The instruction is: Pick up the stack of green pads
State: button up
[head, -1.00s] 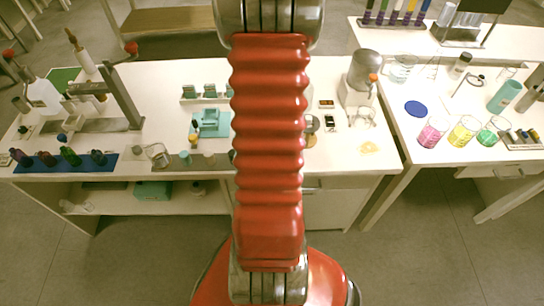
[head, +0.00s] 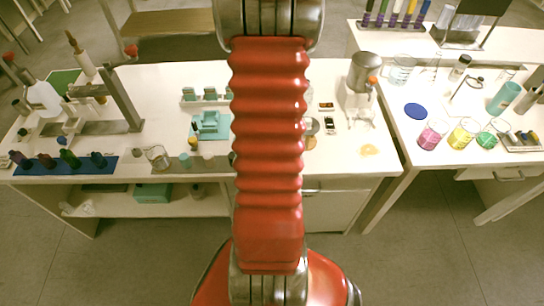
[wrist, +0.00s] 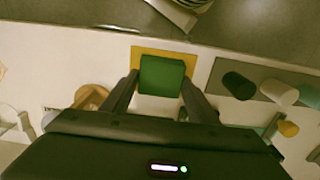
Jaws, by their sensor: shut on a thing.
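The stack of green pads (wrist: 162,76) shows in the middle of the wrist view as a dark green block. My gripper (wrist: 160,82) has one finger on each side of it and is shut on it. A yellow-orange mat (wrist: 166,51) shows behind and beneath the stack; I cannot tell whether the stack touches it or hangs just above. In the head view my arm hides the gripper and the pads.
In the wrist view a grey mat (wrist: 221,78) to the right carries a dark cylinder (wrist: 238,86) and a whitish one (wrist: 279,92). A round tan object (wrist: 91,97) lies to the left. In the head view a blue mat (head: 128,168) holds several small bottles.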

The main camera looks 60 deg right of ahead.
jog(key=shift+r, duration=0.1)
notch_tip(320, 180, up, 10)
dwell(0.5)
dwell(0.4)
